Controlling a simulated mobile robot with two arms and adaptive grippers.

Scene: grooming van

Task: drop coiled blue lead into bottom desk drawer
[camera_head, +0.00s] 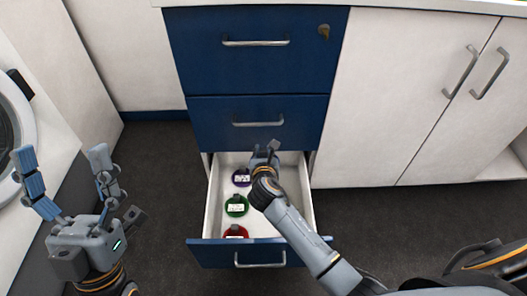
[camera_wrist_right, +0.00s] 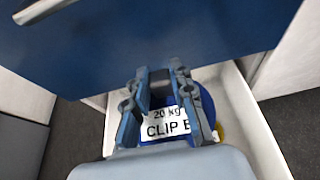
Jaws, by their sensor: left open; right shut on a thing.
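The bottom desk drawer (camera_head: 210,215) is pulled open. My right gripper (camera_head: 265,152) is over the back part of the drawer, close to the middle drawer front. In the right wrist view, the right gripper (camera_wrist_right: 158,75) is shut on the coiled blue lead (camera_wrist_right: 207,103), which has a white label reading "20 kg CLIP B". In the head view the blue lead is hidden by the gripper and arm. I cannot tell whether the lead touches the drawer floor. My left gripper (camera_head: 65,190) is open and empty, left of the drawer.
Purple (camera_head: 242,177), green (camera_head: 237,205) and red (camera_head: 235,231) labelled coils lie along the drawer's left side. A yellow item (camera_wrist_right: 220,132) peeks out beside the blue lead in the wrist view. The closed middle drawer (camera_head: 220,122) is just behind my right gripper. White cabinets (camera_head: 390,100) stand right.

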